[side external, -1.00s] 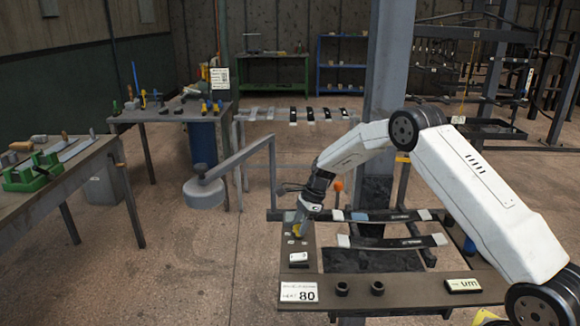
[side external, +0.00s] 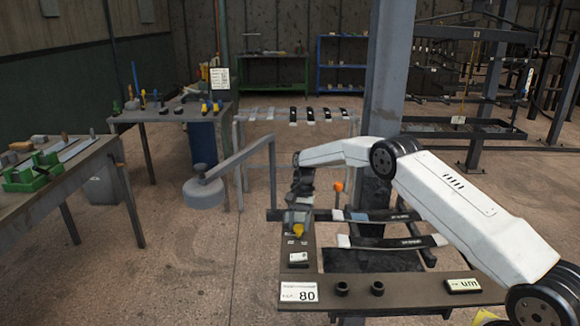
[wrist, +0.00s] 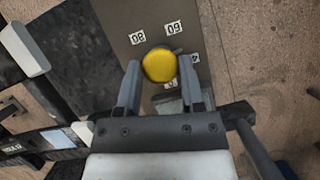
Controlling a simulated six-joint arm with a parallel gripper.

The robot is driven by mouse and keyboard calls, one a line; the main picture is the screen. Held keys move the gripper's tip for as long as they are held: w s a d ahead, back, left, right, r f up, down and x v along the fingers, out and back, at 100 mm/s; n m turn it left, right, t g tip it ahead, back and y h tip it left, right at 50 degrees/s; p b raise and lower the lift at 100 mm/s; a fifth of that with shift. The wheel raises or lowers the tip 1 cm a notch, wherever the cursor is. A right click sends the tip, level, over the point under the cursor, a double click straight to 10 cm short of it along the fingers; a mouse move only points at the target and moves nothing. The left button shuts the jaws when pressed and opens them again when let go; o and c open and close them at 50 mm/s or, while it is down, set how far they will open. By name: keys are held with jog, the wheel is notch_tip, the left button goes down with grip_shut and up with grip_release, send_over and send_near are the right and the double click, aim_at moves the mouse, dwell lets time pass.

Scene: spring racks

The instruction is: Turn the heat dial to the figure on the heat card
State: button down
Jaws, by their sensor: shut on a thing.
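The heat dial is a round yellow knob (wrist: 159,65) on a dark panel strip (wrist: 125,15); it also shows in the side view (side external: 298,231). My gripper (wrist: 160,72) points down at it and is shut on it, one finger on each side. Small white labels surround the dial: one reads 80 (wrist: 137,37), one 60 (wrist: 172,27), and a partly hidden one begins with 4 (wrist: 195,58). I cannot tell which figure the dial points to. The heat card (side external: 299,292) at the bench's front left corner shows 80.
A white box (side external: 298,259) sits on the strip in front of the dial. Two dark round cups (side external: 359,289) and a labelled box (side external: 463,286) stand on the front board.

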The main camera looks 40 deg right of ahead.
jog(key=n, duration=0.2)
jog(key=n+g+h, duration=0.1)
jog(key=n, duration=0.2)
jog(key=shift+a+n+g, duration=0.1)
jog(key=shift+n+g, duration=0.2)
jog(key=n+h, duration=0.1)
jog(key=n, duration=0.1)
jog(key=n+h, duration=0.1)
jog(key=n, duration=0.2)
jog(key=shift+w+a+g, duration=0.1)
jog(key=shift+a+g, duration=0.05)
jog(key=shift+g, duration=0.15)
jog(key=n+h, duration=0.1)
jog(key=n, duration=0.2)
jog(key=n+h, duration=0.1)
jog(key=n, duration=0.1)
jog(key=shift+a+n+h, duration=0.1)
jog(key=shift+n+h, duration=0.2)
jog(key=shift+n, duration=0.1)
jog(key=n+t, duration=0.1)
jog(key=n, duration=0.1)
jog(key=n+h, duration=0.1)
jog(key=n, duration=0.2)
jog(key=shift+a+n+t+h, duration=0.1)
jog(key=shift+n+t+h, duration=0.2)
jog(key=shift+t, duration=0.1)
jog(key=shift+c, duration=1.1)
grip_release()
